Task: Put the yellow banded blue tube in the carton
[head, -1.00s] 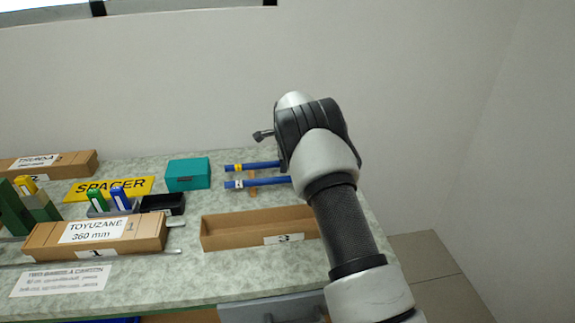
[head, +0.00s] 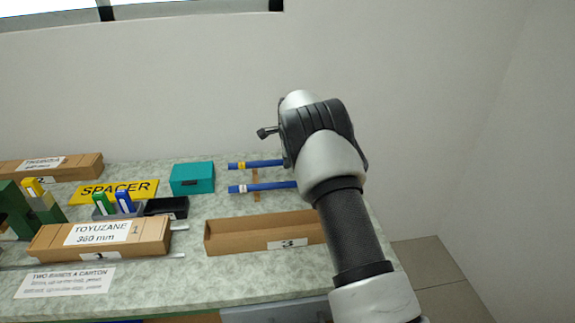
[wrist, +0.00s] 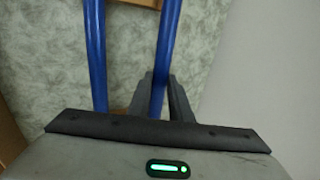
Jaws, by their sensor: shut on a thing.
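The yellow banded blue tube (head: 262,163) is the farther of two blue tubes, with its yellow band near the left end. In the wrist view, my gripper (wrist: 160,92) is shut around the right-hand, wall-side tube (wrist: 168,40), which matches it; its band is out of that view. It appears slightly raised above its wooden rest. My arm hides its right end in the head view. The open brown carton marked 3 (head: 222,240) lies on the table in front of the tubes; its visible inside looks empty.
A white banded blue tube (head: 268,186) lies parallel and close by, on a wooden rest (head: 256,197). A teal box (head: 192,178), a black tray (head: 166,206) and carton 1 (head: 150,238) stand to the left. The wall is close behind.

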